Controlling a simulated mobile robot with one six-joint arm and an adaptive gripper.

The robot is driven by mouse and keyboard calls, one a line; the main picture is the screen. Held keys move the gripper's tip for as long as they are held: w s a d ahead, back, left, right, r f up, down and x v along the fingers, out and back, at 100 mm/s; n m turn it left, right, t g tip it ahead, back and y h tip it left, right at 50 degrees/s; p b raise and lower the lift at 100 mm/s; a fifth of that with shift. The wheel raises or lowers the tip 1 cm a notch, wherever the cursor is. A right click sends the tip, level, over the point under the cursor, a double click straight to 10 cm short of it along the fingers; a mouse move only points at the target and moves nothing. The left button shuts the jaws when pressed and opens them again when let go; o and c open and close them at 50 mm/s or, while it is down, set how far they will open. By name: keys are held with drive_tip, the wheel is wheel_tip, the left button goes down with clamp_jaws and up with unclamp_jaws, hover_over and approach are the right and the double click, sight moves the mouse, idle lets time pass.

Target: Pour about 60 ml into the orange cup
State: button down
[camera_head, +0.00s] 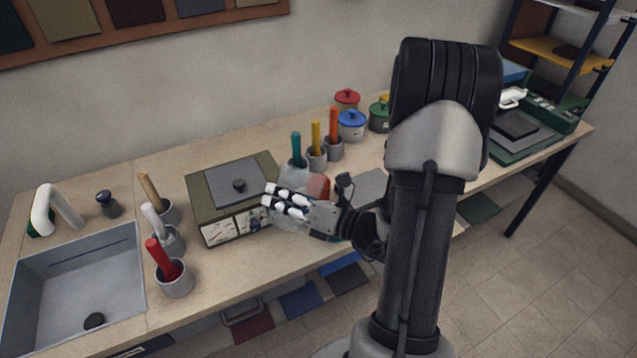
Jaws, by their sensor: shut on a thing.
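My gripper (272,203) is over the front of the worktop, in front of the olive box, with its fingers pointing left. It is shut on a pale, see-through vessel (293,181), mostly hidden by the fingers and blurred against the background. I cannot tell its tilt or how much liquid it holds. An orange-red patch (319,187) shows just behind my gripper. It may be the orange cup, but its rim and base are hidden. No pouring stream can be made out.
An olive box with dials (205,226) stands left of my gripper. Grey pots (317,158) with coloured handles stand behind and at left (174,284). A sink (75,285) is far left. Lidded pots (351,126) stand at the back. My arm hides the worktop's right middle.

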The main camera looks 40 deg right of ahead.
idle(0.3)
drive_tip(key=shift+s+a+f+n+b, duration=0.2)
drive_tip(key=shift+a+f+n+b, duration=0.2)
drive_tip(key=shift+f+n+b, duration=0.45)
drive_tip(key=shift+s+a+f+n+b, duration=0.45)
drive_tip(key=shift+a+f+n, duration=0.35)
drive_tip(key=shift+f+n, duration=0.8)
drive_tip(key=shift+s+a+f+n+b, duration=0.2)
drive_tip(key=shift+a+f+n+b, duration=0.55)
drive_tip(key=shift+f, duration=1.45)
drive_tip(key=shift+s+a+f+n+b, duration=0.35)
drive_tip(key=shift+a+f+n, duration=0.55)
drive_tip(key=shift+f+n, duration=0.75)
drive_tip(key=shift+f+m, duration=0.3)
drive_tip(key=shift+m, duration=0.05)
